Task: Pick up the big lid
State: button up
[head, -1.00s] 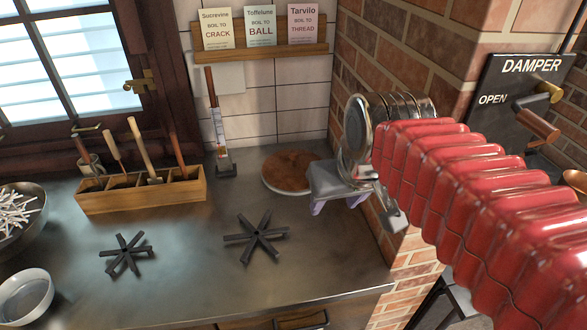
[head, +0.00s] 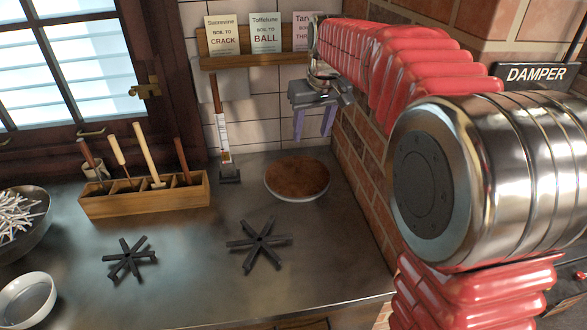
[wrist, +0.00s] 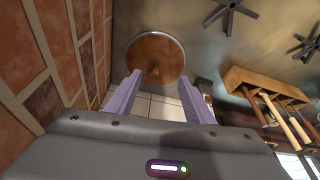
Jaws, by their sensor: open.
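The big lid (head: 297,178) appears to be the round brown disc with a pale rim, lying flat on the counter near the brick wall. In the wrist view the lid (wrist: 152,52) shows beyond the fingertips, with what may be a small knob near its lower middle. My gripper (head: 313,124) is open and empty, its two lilac fingers apart and pointing down, well above the lid and toward the back wall. In the wrist view the gripper (wrist: 159,78) has its fingers spread with the lid ahead, not touching it.
Two black star-shaped burner grates (head: 258,242) sit in front of the lid. A thermometer (head: 222,135) stands to its left, beside a wooden tool box (head: 145,196). A shelf with cards (head: 262,58) is close behind my gripper. The brick wall (head: 358,150) bounds the right.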

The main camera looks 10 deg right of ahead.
jog(key=w+f, duration=0.5)
jog(key=w, duration=0.5)
jog(key=shift+w+d+f+n+g, duration=0.15)
jog(key=shift+d+f+n+g, duration=0.1)
jog(key=shift+f+n+g, duration=0.05)
send_over(298, 159)
jog(key=s, duration=0.1)
notch_tip(298, 159, down, 8)
jog(key=shift+s+d+f, duration=0.15)
jog(key=shift+s+d, duration=0.05)
jog(key=shift+d, duration=0.05)
jog(key=shift+x, duration=2.6)
jog(key=shift+a, duration=0.15)
grip_shut()
